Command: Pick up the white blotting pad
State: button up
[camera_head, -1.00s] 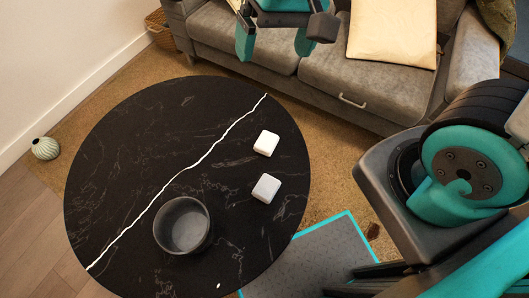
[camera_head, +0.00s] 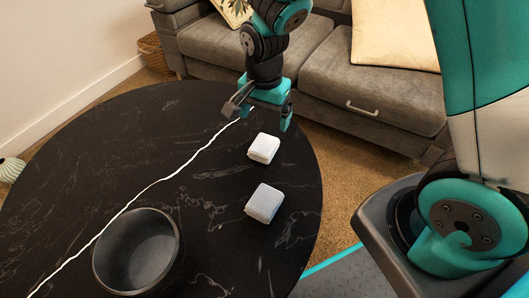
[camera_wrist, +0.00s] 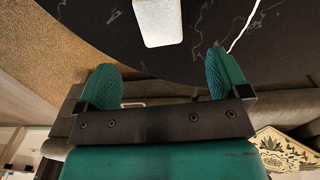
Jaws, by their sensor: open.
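Two small white, rounded blocks lie on the black round table (camera_head: 205,225). One white block (camera_head: 264,148) is nearer the sofa, and a second, slightly greyer block (camera_head: 264,203) is nearer me. I cannot tell which is the blotting pad. My gripper (camera_head: 258,117) is open and empty, above the table's far edge and just beyond the sofa-side block. In the wrist view, one white block (camera_wrist: 158,22) shows at the top, ahead of and apart from the open fingertips (camera_wrist: 160,62). The block's upper part is cut off there.
A dark round bowl (camera_head: 138,255) stands on the table at the lower left. A grey sofa (camera_head: 345,75) with a cream cushion (camera_head: 395,35) is behind the table. A striped vase (camera_head: 11,169) is at the left edge. The tabletop around the blocks is clear.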

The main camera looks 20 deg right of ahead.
aim_at(264, 144)
notch_tip(264, 144, down, 10)
jog(key=b, duration=0.4)
jog(key=shift+s+a+f+b, duration=0.1)
jog(key=shift+f+b, duration=0.05)
jog(key=shift+b, duration=0.2)
jog(key=c, duration=1)
